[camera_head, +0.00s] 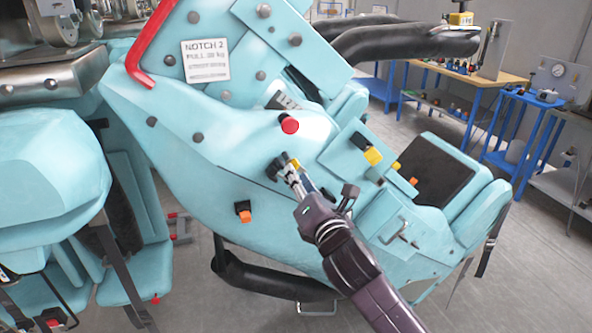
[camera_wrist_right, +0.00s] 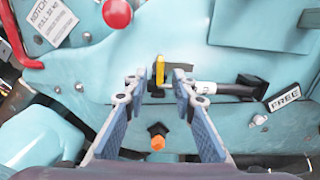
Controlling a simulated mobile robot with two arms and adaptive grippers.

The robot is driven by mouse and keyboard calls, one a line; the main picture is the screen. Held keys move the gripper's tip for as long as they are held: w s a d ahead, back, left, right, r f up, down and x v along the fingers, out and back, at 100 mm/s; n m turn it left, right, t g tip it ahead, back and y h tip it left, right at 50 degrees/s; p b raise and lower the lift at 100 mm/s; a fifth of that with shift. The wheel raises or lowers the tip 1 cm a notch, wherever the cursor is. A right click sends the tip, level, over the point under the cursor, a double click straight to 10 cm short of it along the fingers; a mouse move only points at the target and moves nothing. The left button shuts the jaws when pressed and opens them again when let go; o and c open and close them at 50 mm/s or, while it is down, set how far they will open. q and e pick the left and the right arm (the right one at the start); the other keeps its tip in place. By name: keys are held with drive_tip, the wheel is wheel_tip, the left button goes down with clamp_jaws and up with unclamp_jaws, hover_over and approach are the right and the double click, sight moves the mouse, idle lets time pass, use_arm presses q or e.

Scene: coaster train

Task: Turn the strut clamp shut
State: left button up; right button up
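The strut clamp's yellow lever (camera_wrist_right: 160,70) stands upright in the right wrist view, at the left end of a dark and silver strut (camera_wrist_right: 215,88) on the pale blue car side. It is small in the head view (camera_head: 295,163), partly behind my gripper. My right gripper (camera_wrist_right: 160,76) is open, its two fingertips on either side of the lever with gaps visible. In the head view, my right gripper (camera_head: 290,172) reaches the car side from the lower right. A tag reading FREE (camera_wrist_right: 283,97) sits by the strut's right end. My left gripper is not in view.
A red knob (camera_head: 289,124) sits above the clamp, and an orange knob (camera_head: 244,213) below it. A red bar (camera_head: 148,45) and a NOTCH 2 label (camera_head: 205,60) are at upper left. Yellow-tipped fittings (camera_head: 373,156) stick out at right. Blue workbenches stand behind.

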drive_tip(key=shift+x, duration=1.25)
clamp_jaws()
